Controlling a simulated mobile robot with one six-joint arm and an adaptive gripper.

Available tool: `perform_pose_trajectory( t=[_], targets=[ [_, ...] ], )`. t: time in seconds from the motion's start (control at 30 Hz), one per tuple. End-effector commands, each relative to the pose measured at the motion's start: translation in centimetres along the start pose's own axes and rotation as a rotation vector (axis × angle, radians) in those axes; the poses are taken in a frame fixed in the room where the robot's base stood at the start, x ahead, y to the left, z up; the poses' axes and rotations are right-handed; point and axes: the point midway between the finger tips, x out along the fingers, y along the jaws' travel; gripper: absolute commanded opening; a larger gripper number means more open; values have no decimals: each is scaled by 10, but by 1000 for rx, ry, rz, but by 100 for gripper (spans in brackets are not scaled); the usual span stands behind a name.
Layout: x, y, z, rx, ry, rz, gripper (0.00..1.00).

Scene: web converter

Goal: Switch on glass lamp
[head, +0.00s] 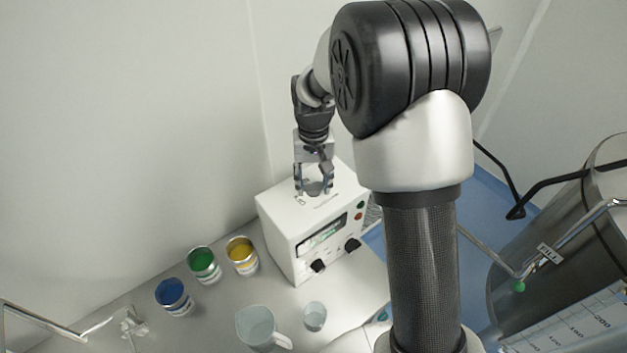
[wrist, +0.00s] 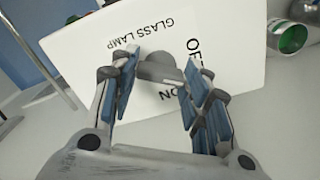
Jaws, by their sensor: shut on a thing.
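The white box (head: 298,228) stands on the bench, with its top facing up under my gripper. In the wrist view, the box top (wrist: 110,85) bears the words GLASS LAMP, OFF and ON. A grey rounded switch knob (wrist: 158,67) sits on that top beside the OFF and ON marks. My gripper (head: 314,190) points down at the box top. In the wrist view its blue-padded fingers (wrist: 158,88) are shut on the knob, one on each side. Which mark the knob points to I cannot tell. The fingers hide part of the lettering.
Blue (head: 173,297), green (head: 204,264) and yellow (head: 242,255) paint cans stand left of the box. A clear jug (head: 256,327) and small beaker (head: 314,316) stand in front. A large metal vessel (head: 575,255) is at the right. A wall rises close behind the box.

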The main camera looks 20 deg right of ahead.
Motion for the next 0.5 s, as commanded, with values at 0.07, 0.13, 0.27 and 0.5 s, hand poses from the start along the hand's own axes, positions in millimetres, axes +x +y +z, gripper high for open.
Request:
perform_pose_trajectory(
  t=[0.07, 0.13, 0.27, 0.5],
  targets=[
    [0, 0, 0, 73, 1, 0, 19],
    [0, 0, 0, 139, 1, 0, 19],
    [0, 0, 0, 263, 1, 0, 19],
    [0, 0, 0, 490, 1, 0, 19]
  ],
)
